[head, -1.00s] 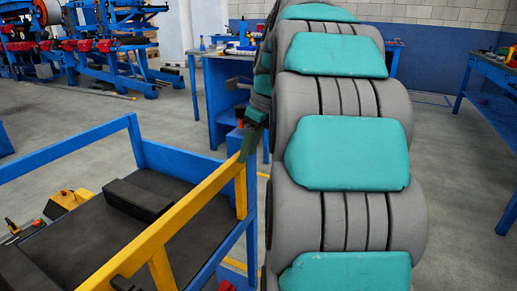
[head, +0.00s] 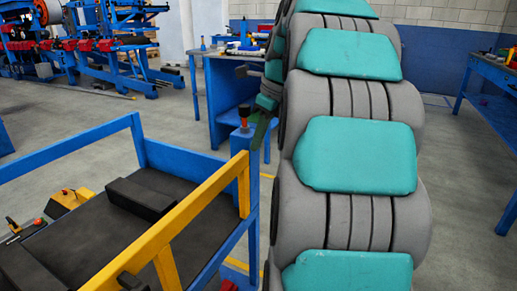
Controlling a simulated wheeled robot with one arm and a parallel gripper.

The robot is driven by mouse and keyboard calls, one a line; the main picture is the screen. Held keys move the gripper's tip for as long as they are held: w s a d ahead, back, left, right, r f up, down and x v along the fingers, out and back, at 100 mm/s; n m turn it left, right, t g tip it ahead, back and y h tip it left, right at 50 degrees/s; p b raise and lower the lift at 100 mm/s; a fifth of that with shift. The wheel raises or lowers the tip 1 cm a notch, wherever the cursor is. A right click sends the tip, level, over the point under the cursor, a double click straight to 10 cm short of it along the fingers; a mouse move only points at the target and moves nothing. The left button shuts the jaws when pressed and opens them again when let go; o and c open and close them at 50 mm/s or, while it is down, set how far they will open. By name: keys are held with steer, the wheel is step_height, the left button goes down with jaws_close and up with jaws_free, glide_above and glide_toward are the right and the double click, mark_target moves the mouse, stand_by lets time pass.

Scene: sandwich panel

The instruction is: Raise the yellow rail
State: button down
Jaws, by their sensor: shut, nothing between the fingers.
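The yellow rail (head: 178,222) slopes across the lower left of the head view, along the near side of a blue-framed platform. A knob (head: 243,111) with a red part and a dark top stands on that post. My gripper (head: 261,133), dark green and small in view, is just right of the post top, beside the rail's far end. It is shut and empty, and appears apart from the rail. My grey arm with teal pads hides part of its wrist.
The platform (head: 75,235) has a dark floor with a black block (head: 140,198) on it. A yellow box (head: 70,201) with a red button sits at left. Blue workbenches (head: 228,85) stand behind. Open concrete floor lies beyond the platform.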

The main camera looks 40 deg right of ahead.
steer(key=shift+w+a+r, duration=0.25)
steer(key=shift+w+r, duration=0.35)
steer(key=shift+r, duration=0.25)
steer(key=shift+w+a+r, duration=0.2)
steer(key=shift+w+r, duration=0.4)
steer(key=shift+r, duration=0.2)
steer(key=shift+w+a+r, duration=0.25)
steer(key=shift+w+r, duration=0.35)
steer(key=shift+r, duration=0.25)
